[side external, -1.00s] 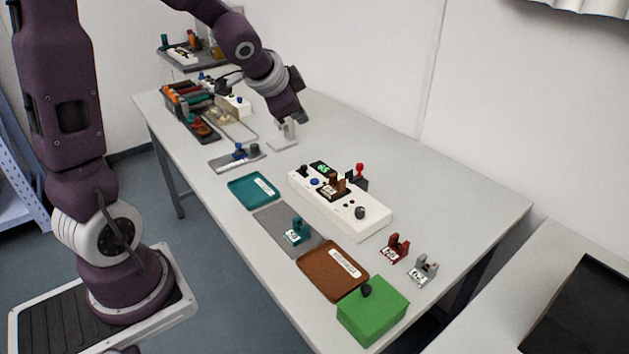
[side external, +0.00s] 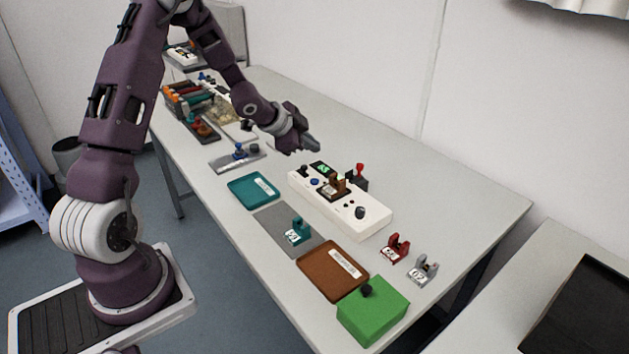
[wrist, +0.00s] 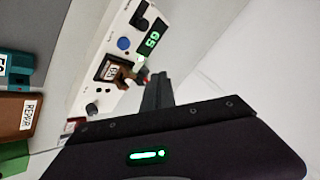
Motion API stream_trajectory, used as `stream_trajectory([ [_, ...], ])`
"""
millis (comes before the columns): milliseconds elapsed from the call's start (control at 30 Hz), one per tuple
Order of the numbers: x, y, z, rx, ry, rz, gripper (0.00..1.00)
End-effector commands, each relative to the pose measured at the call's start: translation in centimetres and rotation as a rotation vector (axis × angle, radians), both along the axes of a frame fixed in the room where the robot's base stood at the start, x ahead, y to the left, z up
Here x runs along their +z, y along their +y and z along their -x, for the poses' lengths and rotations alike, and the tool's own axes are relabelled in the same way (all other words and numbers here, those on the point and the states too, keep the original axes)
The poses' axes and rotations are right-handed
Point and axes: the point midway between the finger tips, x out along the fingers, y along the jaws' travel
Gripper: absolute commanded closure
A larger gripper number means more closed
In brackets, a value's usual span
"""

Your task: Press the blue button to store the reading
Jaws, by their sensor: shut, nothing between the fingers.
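The blue button (side external: 315,181) is a small round cap on top of the white instrument box (side external: 362,219), near its far left end. It also shows in the wrist view (wrist: 124,43). A green lit display (side external: 321,167) sits beside the button. A brown part (side external: 335,188) with a white label sits on the box. My gripper (side external: 316,147) is shut and empty, in the air behind and above the box's far end, apart from the button. In the wrist view the shut fingers (wrist: 157,90) point toward the box, to the right of the button.
A teal tray (side external: 253,188), a grey mat with a teal part (side external: 298,231), a brown tray (side external: 318,270) and a green box (side external: 372,310) line the front. A red part (side external: 395,247) and a grey part (side external: 423,269) stand at right.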

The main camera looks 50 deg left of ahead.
Motion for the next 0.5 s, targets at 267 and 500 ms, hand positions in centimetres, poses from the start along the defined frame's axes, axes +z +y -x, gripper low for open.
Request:
stream_trajectory([
  [267, -4.2, 0.0, 0.0, 0.0, 0.004, -0.001, 1.0],
  [500, -6.8, 0.0, 0.0, 0.0, 0.002, -0.003, 1.0],
])
